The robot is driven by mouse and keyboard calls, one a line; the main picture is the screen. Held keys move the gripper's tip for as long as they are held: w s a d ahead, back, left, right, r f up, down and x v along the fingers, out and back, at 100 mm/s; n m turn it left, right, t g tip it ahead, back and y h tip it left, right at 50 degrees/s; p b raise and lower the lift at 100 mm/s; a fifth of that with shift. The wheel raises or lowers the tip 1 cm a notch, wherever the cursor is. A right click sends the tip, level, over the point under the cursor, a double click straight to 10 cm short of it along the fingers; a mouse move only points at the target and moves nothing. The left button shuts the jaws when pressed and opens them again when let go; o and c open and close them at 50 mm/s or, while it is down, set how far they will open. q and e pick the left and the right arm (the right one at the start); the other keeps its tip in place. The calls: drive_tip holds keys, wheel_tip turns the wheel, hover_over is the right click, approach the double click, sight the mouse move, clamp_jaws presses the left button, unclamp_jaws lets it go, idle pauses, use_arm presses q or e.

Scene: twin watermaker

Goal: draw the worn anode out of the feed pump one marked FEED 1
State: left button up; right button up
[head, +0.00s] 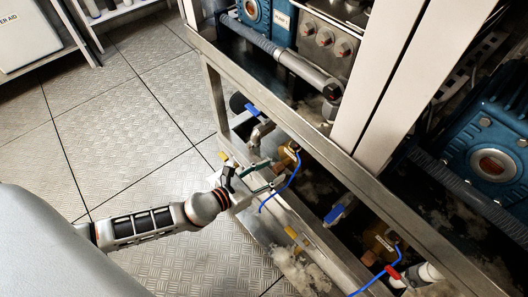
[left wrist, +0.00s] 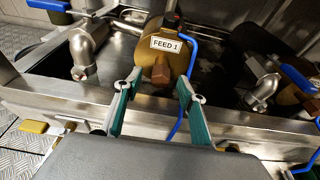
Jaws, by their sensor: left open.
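The brass feed pump body with the white FEED 1 label (left wrist: 166,44) is in the upper middle of the left wrist view. It also shows as a brass body (head: 287,155) low in the steel frame in the head view. A brown hex plug (left wrist: 161,74), apparently the anode's head, sticks out below the label, facing me. My left gripper (head: 269,174) is open in front of the pump, its teal-padded fingers to either side of the plug. Whether they touch it I cannot tell. My right gripper is in neither view.
A blue cable (left wrist: 191,75) hangs from the pump beside the right finger. Steel elbow pipes (left wrist: 86,52) stand on either side. A steel frame rail (head: 300,210) runs below. A second brass body (head: 380,243) is farther right. Tread-plate floor (head: 120,140) is open at left.

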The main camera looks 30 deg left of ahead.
sight(275, 170)
use_arm(q)
drive_tip(key=shift+x, duration=1.95)
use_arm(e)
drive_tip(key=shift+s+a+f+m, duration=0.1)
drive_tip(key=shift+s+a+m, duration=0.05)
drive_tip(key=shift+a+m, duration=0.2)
use_arm(q)
drive_tip(key=shift+s+f, duration=0.1)
drive_tip(key=shift+c, duration=0.3)
